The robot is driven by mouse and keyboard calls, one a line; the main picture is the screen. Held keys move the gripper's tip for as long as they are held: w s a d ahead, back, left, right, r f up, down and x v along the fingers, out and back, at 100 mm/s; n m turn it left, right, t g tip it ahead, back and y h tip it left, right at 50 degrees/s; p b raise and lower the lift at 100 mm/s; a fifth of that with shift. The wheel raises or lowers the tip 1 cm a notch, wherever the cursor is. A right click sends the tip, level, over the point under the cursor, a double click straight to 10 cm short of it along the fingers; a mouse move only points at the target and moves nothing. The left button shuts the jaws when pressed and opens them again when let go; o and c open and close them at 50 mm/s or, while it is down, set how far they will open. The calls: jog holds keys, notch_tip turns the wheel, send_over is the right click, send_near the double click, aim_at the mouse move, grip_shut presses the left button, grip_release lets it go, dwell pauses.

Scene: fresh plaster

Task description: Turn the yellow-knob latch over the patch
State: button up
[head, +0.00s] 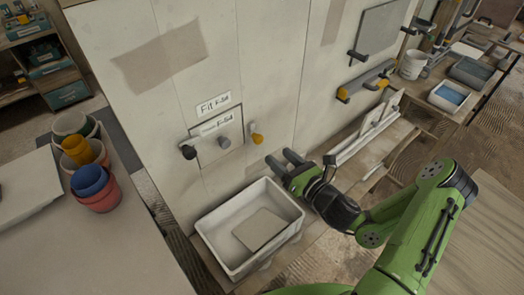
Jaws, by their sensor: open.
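The yellow-knob latch (257,137) is on the pale wall, just right of the patch. Its short arm points up and looks clear of the patch. The patch (208,155) is a pale square panel set in the wall, with a grey knob (223,142) and a handwritten label. A black-knob latch (188,152) is at the patch's left edge; whether it overlaps the patch is hard to tell. My gripper (282,160) is open and empty, below and right of the yellow knob and apart from it. Its two dark fingers point toward the wall.
A white tray (210,238) with a square board in it stands below the patch. A ledge (360,140) with leaning panels lies to the right. Another yellow-ended bar (365,80) sits higher on the wall. Stacked pots (97,200) stand on the left table.

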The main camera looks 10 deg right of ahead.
aim_at(261, 141)
jog(key=p+x, duration=0.1)
jog(key=x, duration=0.6)
jog(key=shift+w+a+r, duration=0.1)
jog(key=shift+a+r, duration=0.05)
jog(key=shift+w+a, duration=0.35)
jog(key=shift+w, duration=0.2)
jog(key=shift+c, duration=0.4)
jog(key=c, duration=1)
